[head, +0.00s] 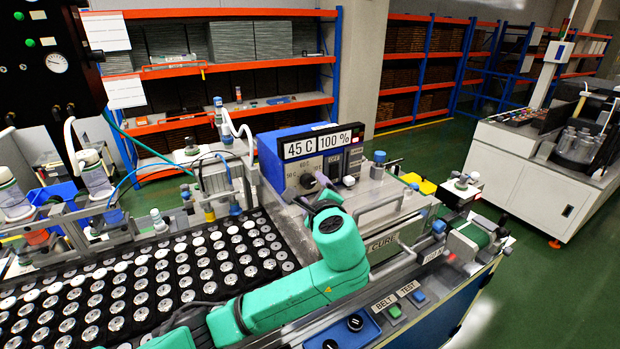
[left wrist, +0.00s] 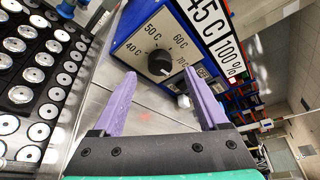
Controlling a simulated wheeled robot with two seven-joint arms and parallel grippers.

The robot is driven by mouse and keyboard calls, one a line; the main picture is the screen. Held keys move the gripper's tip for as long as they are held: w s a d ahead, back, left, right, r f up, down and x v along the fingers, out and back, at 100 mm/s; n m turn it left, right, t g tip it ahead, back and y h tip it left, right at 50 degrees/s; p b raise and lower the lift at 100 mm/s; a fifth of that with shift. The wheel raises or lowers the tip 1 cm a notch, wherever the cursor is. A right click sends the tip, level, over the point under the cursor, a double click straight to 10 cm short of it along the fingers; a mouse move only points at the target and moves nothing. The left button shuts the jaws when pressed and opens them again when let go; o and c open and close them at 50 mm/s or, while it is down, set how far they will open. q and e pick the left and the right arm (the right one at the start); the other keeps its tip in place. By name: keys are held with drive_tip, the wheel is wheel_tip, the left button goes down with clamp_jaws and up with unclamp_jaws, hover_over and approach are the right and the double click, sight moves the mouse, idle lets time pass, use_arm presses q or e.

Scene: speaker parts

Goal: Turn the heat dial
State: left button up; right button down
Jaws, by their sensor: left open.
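The heat dial is a round black knob (left wrist: 160,63) on a grey plate on the blue control box (head: 268,168). Labels 40 C, 50 C, 60 C and a partly hidden 70 surround it in the left wrist view. The dial also shows in the head view (head: 307,181). The display above (head: 324,142) reads 45 C and 100 %. My left gripper (left wrist: 159,76) is open, its two purple fingers pointing at the dial, one tip to each side in the picture. I see nothing between them and cannot tell any contact. My right gripper is not in view.
A tray of several round speaker parts (head: 150,285) lies left of my left arm. A metal housing (head: 385,215) stands right of the gripper. BELT and TEST buttons (head: 394,311) sit at the front edge. Clamps and hoses stand behind the tray.

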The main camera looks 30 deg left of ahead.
sight(309, 184)
use_arm(q)
drive_tip(key=x, duration=0.4)
drive_tip(key=shift+w+p, duration=0.1)
drive_tip(key=shift+p, duration=0.25)
drive_tip(key=shift+s+d, duration=0.2)
drive_tip(key=shift+c, duration=0.9)
clamp_jaws()
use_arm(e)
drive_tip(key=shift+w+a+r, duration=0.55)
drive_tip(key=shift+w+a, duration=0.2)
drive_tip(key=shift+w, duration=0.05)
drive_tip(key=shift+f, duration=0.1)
use_arm(q)
drive_tip(key=shift+f+n+t+b, duration=0.3)
drive_tip(key=shift+n+b, duration=0.2)
drive_tip(key=shift+b, duration=0.65)
drive_tip(key=n+t+b, duration=0.1)
drive_tip(key=n+b, duration=0.1)
drive_tip(key=b, duration=0.1)
drive_tip(key=n+b, duration=0.2)
drive_tip(key=b, duration=0.2)
drive_tip(key=shift+s+a+f+t, duration=0.1)
drive_tip(key=shift+f+t, duration=0.05)
drive_tip(key=shift+t, duration=0.25)
drive_tip(key=shift+n+y+b, duration=0.3)
drive_tip(key=shift+n+b, duration=0.2)
drive_tip(key=shift+b, duration=0.3)
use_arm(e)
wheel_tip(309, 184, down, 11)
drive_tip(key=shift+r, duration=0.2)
